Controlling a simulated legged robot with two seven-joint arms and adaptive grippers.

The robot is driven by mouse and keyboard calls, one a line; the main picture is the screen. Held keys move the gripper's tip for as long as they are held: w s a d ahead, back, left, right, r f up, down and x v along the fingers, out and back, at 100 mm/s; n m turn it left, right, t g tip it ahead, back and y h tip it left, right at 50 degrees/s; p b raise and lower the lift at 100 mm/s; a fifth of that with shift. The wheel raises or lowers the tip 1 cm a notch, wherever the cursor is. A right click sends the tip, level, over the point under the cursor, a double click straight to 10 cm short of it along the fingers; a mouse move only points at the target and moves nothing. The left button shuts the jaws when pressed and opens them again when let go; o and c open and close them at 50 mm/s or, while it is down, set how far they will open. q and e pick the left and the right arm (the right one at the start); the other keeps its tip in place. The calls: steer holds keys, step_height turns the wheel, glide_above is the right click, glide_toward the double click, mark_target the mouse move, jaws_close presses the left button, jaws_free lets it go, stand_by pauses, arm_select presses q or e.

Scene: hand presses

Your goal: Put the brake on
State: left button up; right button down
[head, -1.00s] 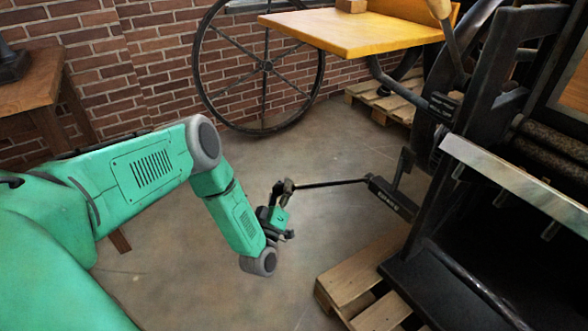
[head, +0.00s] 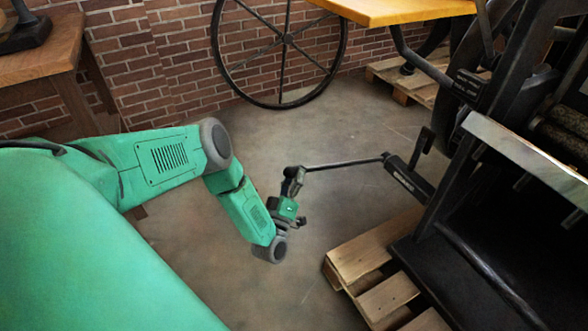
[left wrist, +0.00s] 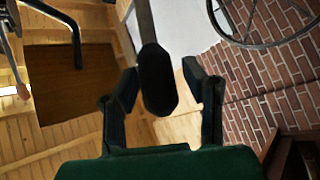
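The brake lever is a thin black rod (head: 345,163) running left from a black housing with white lettering (head: 408,180) on the dark press. The lever stands out over the floor, nearly level in the head view. My left gripper (head: 292,188) is at the rod's free left end. In the left wrist view the lever's dark rounded end (left wrist: 157,80) lies between my two left fingers (left wrist: 160,82). The fingers are spread, and narrow gaps seem to show on both sides of it. Whether either finger touches it is hard to tell. My right gripper is not in view.
The dark press (head: 480,210) stands at the right, with a wooden pallet (head: 365,255) at its foot. A large spoked wheel (head: 285,40) and a yellow board (head: 395,10) are behind. A wooden table (head: 40,55) is at the left. The floor around the gripper is clear.

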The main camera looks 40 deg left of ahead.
arm_select(q)
steer(key=shift+o, duration=0.2)
steer(key=shift+f, duration=0.2)
steer(key=shift+a+r, duration=0.2)
steer(key=shift+r, duration=0.05)
steer(key=v, duration=1.2)
steer(key=shift+w+d+f, duration=0.1)
steer(key=shift+f, duration=0.05)
